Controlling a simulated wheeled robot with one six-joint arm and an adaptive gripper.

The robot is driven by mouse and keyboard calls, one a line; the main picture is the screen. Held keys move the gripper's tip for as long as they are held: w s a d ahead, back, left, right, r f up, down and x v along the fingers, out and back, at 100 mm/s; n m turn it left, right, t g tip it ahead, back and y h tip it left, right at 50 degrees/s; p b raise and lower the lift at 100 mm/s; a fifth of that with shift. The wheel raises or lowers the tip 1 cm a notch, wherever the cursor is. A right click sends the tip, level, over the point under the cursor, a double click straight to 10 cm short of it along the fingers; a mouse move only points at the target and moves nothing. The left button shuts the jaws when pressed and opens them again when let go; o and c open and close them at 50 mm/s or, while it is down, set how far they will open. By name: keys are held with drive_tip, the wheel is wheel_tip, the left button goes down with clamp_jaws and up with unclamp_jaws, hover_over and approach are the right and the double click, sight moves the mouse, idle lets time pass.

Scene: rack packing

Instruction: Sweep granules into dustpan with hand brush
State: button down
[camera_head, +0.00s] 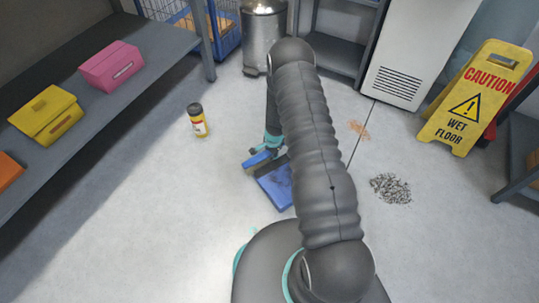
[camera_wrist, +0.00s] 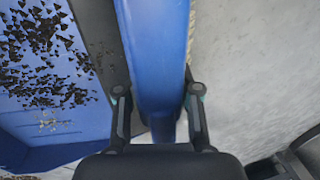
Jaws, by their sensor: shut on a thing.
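My gripper (camera_wrist: 157,94) is shut on the blue hand brush (camera_wrist: 158,45); the brush's pale bristles show along its right side in the wrist view. In the head view the brush (camera_head: 261,159) is low over the floor beside the blue dustpan (camera_head: 274,184), partly hidden by my arm. The dustpan (camera_wrist: 32,124) fills the left of the wrist view, with many dark granules (camera_wrist: 40,62) and a few pale ones in it. A grey-black granule pile (camera_head: 391,188) lies on the floor to the right. A smaller orange-tan patch (camera_head: 359,130) lies farther back.
A yellow wet-floor sign (camera_head: 470,100) stands at the right, near a white cabinet (camera_head: 410,55). A yellow bottle with a dark cap (camera_head: 197,120) stands on the floor at left. A metal bin (camera_head: 264,35) is at the back. A shelf (camera_head: 105,115) with boxes runs along the left.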

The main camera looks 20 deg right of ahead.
drive_tip(key=shift+s+d+f+b, duration=0.15)
drive_tip(key=shift+s+f+b, duration=0.2)
drive_tip(key=shift+s+b, duration=0.3)
drive_tip(key=shift+r+p, duration=0.6)
drive_tip(key=shift+p, duration=0.25)
drive_tip(key=r+p, duration=0.2)
drive_tip(key=w+r+p, duration=0.1)
drive_tip(key=r+p, duration=0.1)
drive_tip(key=p, duration=0.1)
drive_tip(key=shift+w+a+r, duration=0.15)
drive_tip(key=shift+a+r, duration=0.05)
drive_tip(key=shift+r, duration=0.15)
drive_tip(key=shift+f, duration=0.1)
